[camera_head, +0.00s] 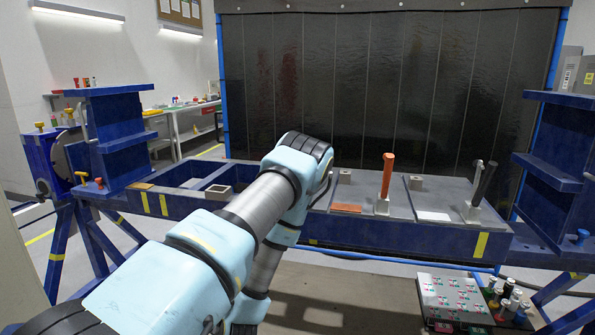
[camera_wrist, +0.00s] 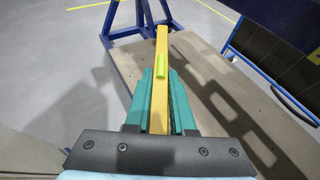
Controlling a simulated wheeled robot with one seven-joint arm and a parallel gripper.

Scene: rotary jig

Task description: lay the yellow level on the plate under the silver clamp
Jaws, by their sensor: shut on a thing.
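My gripper (camera_wrist: 163,84) is shut on the yellow level (camera_wrist: 162,45) in the wrist view. The level is a long yellow bar with a green vial, pointing away between the teal fingers. In the head view my arm hides the gripper and the level. One plate (camera_head: 365,192) bears a clamp with an orange handle (camera_head: 387,175). The plate to its right (camera_head: 455,198) bears a clamp with a black handle (camera_head: 485,184) and a pale metal lever. A thin grey curved part shows beside my arm. I cannot tell for sure which clamp is the silver one.
The blue frame (camera_head: 400,235) spans between two blue uprights, with open bays at left. A brown pad (camera_head: 347,208) and a white pad (camera_head: 433,216) lie on the plates. A box (camera_head: 450,298) and several bottles stand low at right. The wrist view shows floor and a wooden board (camera_wrist: 205,90).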

